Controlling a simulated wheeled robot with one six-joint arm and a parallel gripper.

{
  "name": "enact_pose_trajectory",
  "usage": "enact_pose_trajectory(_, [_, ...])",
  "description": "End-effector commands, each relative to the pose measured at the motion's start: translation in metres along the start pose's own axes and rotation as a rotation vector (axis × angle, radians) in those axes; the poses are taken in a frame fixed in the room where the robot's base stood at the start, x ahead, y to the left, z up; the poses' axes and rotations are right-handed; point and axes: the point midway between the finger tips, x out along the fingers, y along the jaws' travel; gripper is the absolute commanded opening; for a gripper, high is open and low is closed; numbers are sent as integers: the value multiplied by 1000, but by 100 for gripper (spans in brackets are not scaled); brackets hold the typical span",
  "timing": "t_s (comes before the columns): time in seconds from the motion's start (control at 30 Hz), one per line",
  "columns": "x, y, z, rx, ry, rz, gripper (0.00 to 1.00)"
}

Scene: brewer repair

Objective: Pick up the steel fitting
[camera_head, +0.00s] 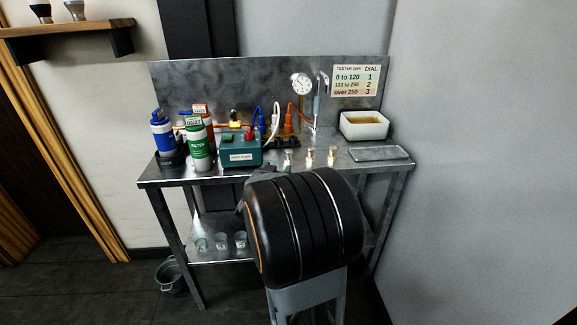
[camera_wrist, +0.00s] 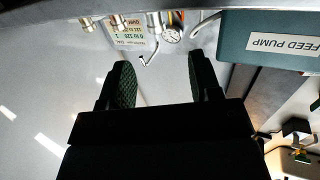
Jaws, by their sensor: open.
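Three small fittings stand in a row along the front of the steel bench. The one nearest the feed pump looks greyest and is probably the steel fitting (camera_head: 287,161); it also shows at the top of the wrist view (camera_wrist: 153,20). The middle fitting (camera_head: 309,158) and the right fitting (camera_head: 331,156) look more brassy, though they are small. My gripper (camera_wrist: 163,82) is open, with nothing between its two dark textured fingers. The fittings appear beyond the fingertips, apart from them. In the head view my own arm hides the gripper.
The green feed pump box (camera_head: 240,150) stands left of the fittings, beside a filter canister (camera_head: 200,145). A white tub (camera_head: 364,125) and a flat tray (camera_head: 380,154) are at the right. A gauge (camera_head: 301,84) and a tap stand behind. Glasses (camera_head: 222,241) stand on the lower shelf.

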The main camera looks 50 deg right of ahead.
Motion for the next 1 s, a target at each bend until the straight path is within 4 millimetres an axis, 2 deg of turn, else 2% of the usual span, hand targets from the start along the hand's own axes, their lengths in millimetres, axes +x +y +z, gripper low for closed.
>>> enact_pose_trajectory(0.3, [56,5,2,-3,6,18,58])
enact_pose_trajectory(0.43, [71,5,1,-3,6,16,58])
enact_pose_trajectory(0.67, [83,5,1,-2,7,16,58])
enact_pose_trajectory(1.0, [124,7,-1,-2,7,15,58])
